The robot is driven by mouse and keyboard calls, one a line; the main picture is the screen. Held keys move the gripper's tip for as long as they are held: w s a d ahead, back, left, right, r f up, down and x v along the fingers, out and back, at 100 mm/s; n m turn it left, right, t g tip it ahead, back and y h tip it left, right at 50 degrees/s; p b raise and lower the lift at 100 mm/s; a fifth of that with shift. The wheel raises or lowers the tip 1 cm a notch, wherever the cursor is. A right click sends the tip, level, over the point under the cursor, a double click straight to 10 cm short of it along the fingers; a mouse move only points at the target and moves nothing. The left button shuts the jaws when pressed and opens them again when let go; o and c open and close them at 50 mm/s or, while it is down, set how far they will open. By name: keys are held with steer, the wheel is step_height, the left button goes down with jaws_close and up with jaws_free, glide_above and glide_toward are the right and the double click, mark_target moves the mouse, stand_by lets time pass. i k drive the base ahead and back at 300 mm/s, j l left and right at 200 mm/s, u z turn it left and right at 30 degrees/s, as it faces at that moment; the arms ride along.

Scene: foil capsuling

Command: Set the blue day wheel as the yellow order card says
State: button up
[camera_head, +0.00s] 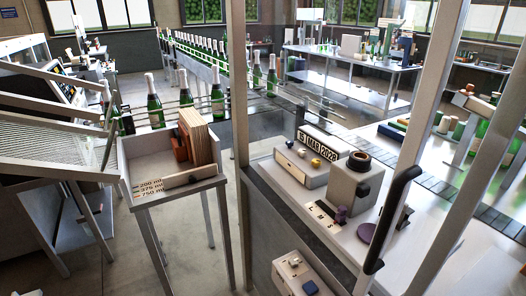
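A light-coloured box (301,165) on the machine top right of centre carries a date strip (320,146). The strip seems to read "MAR 2028" after a short day figure that is too small to read surely. Small knobs sit on the box below the strip, among them a yellow one (315,162) and a pale one (302,153). I cannot make out which of them is the blue day wheel. I cannot pick out a yellow order card. My gripper is not in view.
Grey upright posts (238,120) stand in front of the machine, one with a black handle (391,220). A grey block with a dark ring (359,159) stands right of the date box. A tray stand (170,185) is at left. Open floor lies between them.

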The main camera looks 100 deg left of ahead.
mark_target(289, 143)
steer(key=u, duration=3)
